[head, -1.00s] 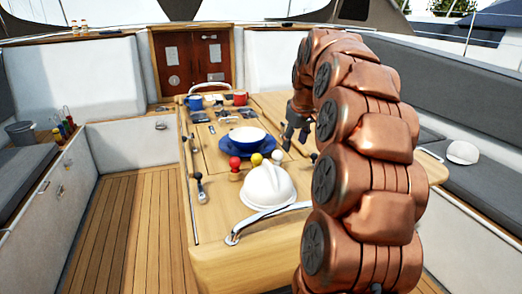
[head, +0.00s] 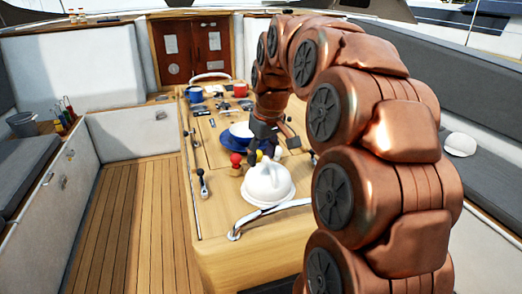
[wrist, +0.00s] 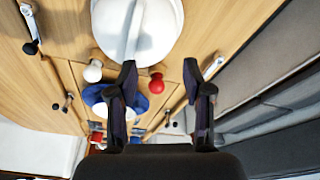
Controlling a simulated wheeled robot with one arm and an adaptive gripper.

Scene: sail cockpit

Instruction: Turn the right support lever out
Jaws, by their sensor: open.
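In the head view a metal lever with a dark end (head: 203,183) lies on the wooden table, left of a white dome (head: 268,184). Another lever (head: 313,157) shows in part right of my gripper. In the wrist view, turned about, one dark-ended lever (wrist: 30,28) is at the upper left and another (wrist: 68,102) below it. Further levers (wrist: 215,67) and (wrist: 165,119) lie on the right. Which one is the right support lever I cannot tell for sure. My gripper (head: 274,147) is open and empty above the table, apart from the levers; its fingers (wrist: 161,75) also show in the wrist view.
A metal rail (head: 233,234) curves over the table's near end. Cups stand at the far end. The floor (head: 128,220) left of the table is clear.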

